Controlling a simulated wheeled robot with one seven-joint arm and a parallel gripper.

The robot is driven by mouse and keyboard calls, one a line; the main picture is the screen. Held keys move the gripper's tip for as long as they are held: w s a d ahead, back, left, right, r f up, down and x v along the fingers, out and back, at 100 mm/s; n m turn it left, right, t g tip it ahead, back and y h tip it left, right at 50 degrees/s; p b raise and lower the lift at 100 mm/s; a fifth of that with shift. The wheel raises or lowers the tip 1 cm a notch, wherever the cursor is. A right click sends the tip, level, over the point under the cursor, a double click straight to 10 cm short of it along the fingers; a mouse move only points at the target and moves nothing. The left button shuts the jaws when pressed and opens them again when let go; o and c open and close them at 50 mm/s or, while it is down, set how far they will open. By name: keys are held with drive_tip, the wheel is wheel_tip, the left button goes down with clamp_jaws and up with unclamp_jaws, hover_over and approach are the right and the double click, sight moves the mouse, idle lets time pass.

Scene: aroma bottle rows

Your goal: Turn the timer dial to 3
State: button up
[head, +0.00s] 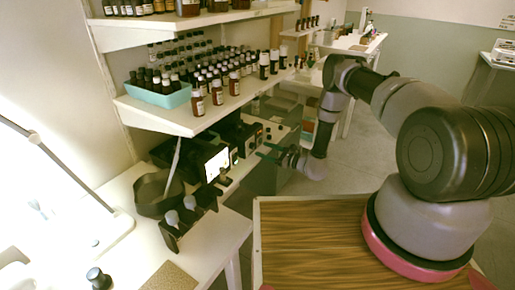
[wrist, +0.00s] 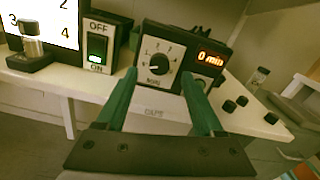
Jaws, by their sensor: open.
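The timer (wrist: 185,55) is a dark box with a pale dial face and a red display reading "0 min". Its round black dial (wrist: 160,63) has a small light mark and numbers around it; I cannot tell surely which number the mark faces. My gripper (wrist: 159,75) is open, with green fingers either side of the dial in the wrist view and nothing between them. Whether the fingertips touch the timer is unclear. In the head view my gripper (head: 268,151) reaches to the dark boxes under the shelf, and the dial cannot be made out there.
A switch (wrist: 97,48) marked OFF and ON glows green left of the timer. A bright screen (wrist: 60,20) with numbers stands farther left. Shelves of bottles (head: 165,118) overhang the boxes.

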sight(254, 146)
drive_tip(key=shift+x, duration=2.15)
clamp_jaws()
